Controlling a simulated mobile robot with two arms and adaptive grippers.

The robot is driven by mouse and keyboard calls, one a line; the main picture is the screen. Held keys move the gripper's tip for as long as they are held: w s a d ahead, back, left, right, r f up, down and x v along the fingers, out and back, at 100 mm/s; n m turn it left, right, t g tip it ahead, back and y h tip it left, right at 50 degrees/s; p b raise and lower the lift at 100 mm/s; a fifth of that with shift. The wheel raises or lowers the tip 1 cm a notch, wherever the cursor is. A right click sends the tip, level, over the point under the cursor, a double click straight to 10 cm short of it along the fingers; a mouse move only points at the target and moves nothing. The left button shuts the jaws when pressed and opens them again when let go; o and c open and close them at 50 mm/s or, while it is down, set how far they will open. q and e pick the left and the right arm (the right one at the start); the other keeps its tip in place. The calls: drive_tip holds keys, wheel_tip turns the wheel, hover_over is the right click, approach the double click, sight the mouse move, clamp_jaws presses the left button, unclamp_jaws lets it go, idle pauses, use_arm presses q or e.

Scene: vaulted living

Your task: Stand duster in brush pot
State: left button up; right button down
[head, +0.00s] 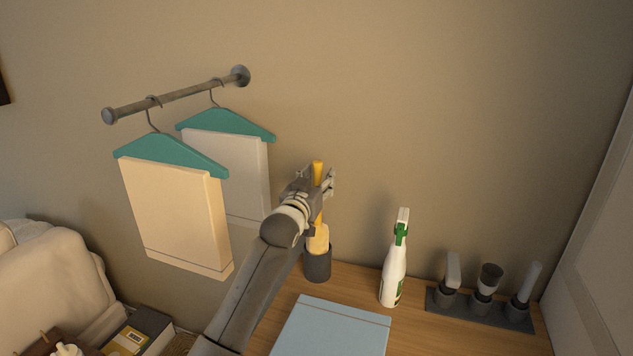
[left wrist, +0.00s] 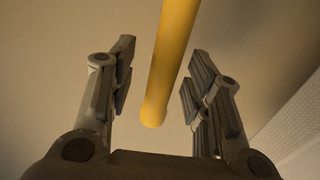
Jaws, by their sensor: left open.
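The duster has a yellow handle (head: 318,170) and a pale yellow head (head: 318,241). It stands close to upright with its head end down in the mouth of the dark grey brush pot (head: 317,266), on the wooden surface. My left gripper (head: 326,182) is at the upper handle. In the left wrist view the handle (left wrist: 168,65) runs between the two open fingers (left wrist: 158,88), with a gap on both sides. The part of the duster inside the pot is hidden. My right gripper is not in view.
A white and green spray bottle (head: 394,270) stands right of the pot. A dark rack (head: 480,310) with several brushes is further right. A light blue flat item (head: 332,330) lies in front. Towels (head: 180,212) on teal hangers hang from a wall rail (head: 180,95) at left.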

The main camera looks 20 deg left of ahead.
use_arm(q)
drive_tip(key=shift+s, duration=0.15)
drive_tip(key=s, duration=1.1)
drive_tip(key=shift+s+a, duration=0.2)
drive_tip(key=shift+s, duration=0.2)
drive_tip(key=shift+f, duration=0.15)
